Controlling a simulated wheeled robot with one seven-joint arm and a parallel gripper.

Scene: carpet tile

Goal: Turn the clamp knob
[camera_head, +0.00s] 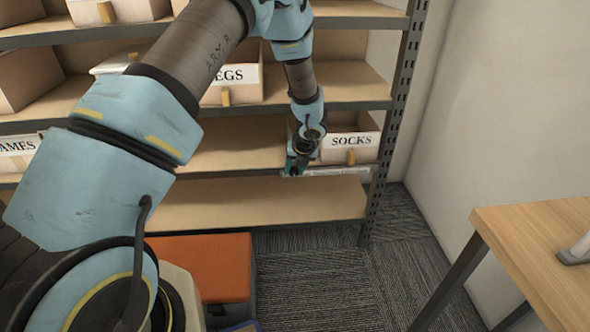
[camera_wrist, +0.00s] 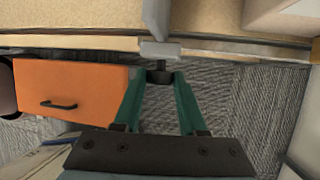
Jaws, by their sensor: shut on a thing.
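The clamp knob (camera_wrist: 159,77) is a small dark knob on a short stem in the wrist view. It hangs from a grey clamp block (camera_wrist: 160,50) at the front edge of a shelf board. My gripper (camera_wrist: 159,82) has its two green fingers on either side of the knob, shut on it. In the head view my gripper (camera_head: 296,166) is at the shelf front, just left of the SOCKS box. The knob and clamp cannot be made out there.
The SOCKS box (camera_head: 350,146) stands close to the right of my gripper. The metal shelf rack (camera_head: 250,202) fills the back. An orange drawer cabinet (camera_head: 206,267) is below it. A wooden table (camera_head: 540,230) stands at right. Carpet (camera_head: 330,280) between is clear.

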